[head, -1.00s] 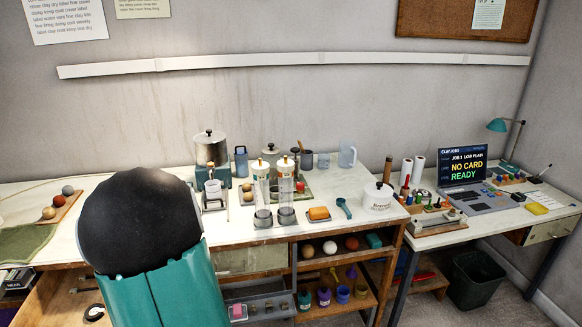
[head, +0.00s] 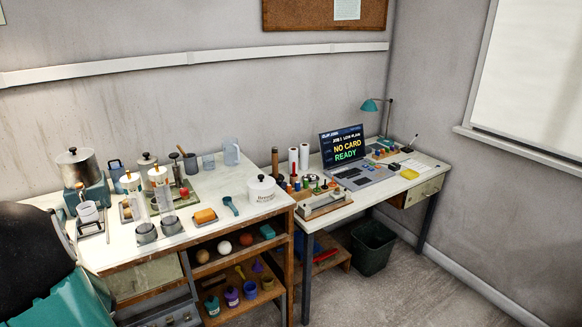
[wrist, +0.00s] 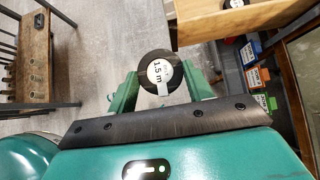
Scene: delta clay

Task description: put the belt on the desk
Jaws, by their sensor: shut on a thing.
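The belt (wrist: 160,70) is a dark coiled roll with a white label reading "1.5 m". In the wrist view it sits between the green fingers of my gripper (wrist: 160,82), which is shut on it. The desk (head: 372,193) stands at the right of the head view, with a pale top and dark legs. It carries a laptop (head: 343,147) reading "NO CARD READY". My gripper and the belt are not visible in the head view, where only part of my arm shows at lower left.
A crowded workbench (head: 130,255) adjoins the desk on its left. A dark bin (head: 372,248) stands below. Another labelled disc (wrist: 235,4) lies in a wooden drawer.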

